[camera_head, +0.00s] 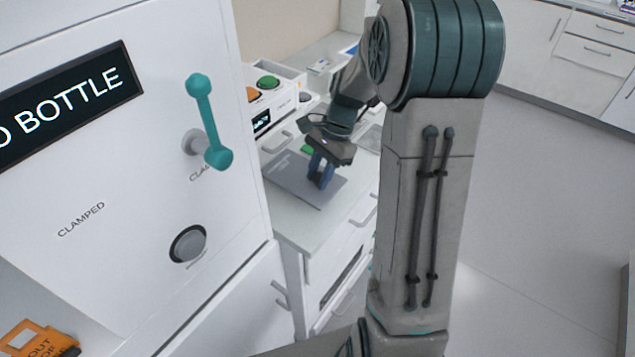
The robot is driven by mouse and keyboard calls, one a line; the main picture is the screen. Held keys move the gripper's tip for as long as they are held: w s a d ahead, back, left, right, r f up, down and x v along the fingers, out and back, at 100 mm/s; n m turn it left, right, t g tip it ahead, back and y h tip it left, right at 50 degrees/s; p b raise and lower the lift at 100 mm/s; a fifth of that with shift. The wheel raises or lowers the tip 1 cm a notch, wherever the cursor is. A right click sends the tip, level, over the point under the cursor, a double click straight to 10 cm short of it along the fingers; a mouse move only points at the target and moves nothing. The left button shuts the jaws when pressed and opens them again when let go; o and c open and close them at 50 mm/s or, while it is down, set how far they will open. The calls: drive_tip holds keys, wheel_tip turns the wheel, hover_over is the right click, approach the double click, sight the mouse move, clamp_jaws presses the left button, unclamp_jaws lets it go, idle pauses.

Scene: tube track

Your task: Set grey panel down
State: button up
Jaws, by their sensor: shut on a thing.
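The grey panel (291,176) is a thin flat plate at the white counter's near end, just right of the large white cabinet. It appears to lie flat on or very close to the counter top; I cannot tell whether it touches. My gripper (320,179) points down at the panel's right half, with its blue fingers shut on it. The grip point itself is small and partly hidden by the fingers.
A white cabinet (150,60) with a teal lever (207,120) stands close on the left. Behind the panel on the counter (300,226) is a device with a green button (268,82). Open floor (540,210) lies to the right.

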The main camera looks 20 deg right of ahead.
drive_tip(key=shift+d+x, duration=0.15)
drive_tip(key=shift+x, duration=0.7)
drive_tip(key=shift+d+x, duration=0.15)
drive_tip(key=shift+x, duration=0.7)
drive_tip(key=shift+w+f, duration=0.15)
drive_tip(key=shift+f, duration=0.1)
drive_tip(key=o, duration=1.1)
drive_tip(key=v, duration=1.2)
drive_tip(key=shift+s+a+r+n+t+h, duration=0.4)
drive_tip(key=shift+s+a+n+t+h, duration=0.55)
drive_tip(key=shift+s+n, duration=1.9)
drive_tip(key=shift+s+a+r+n+t+h, duration=0.55)
drive_tip(key=shift+s+a+n, duration=1)
drive_tip(key=shift+s, duration=2.15)
drive_tip(key=shift+s+a+r+n+t+h, duration=0.25)
drive_tip(key=shift+s+a+n+t+h, duration=0.5)
drive_tip(key=shift+s+n, duration=2.2)
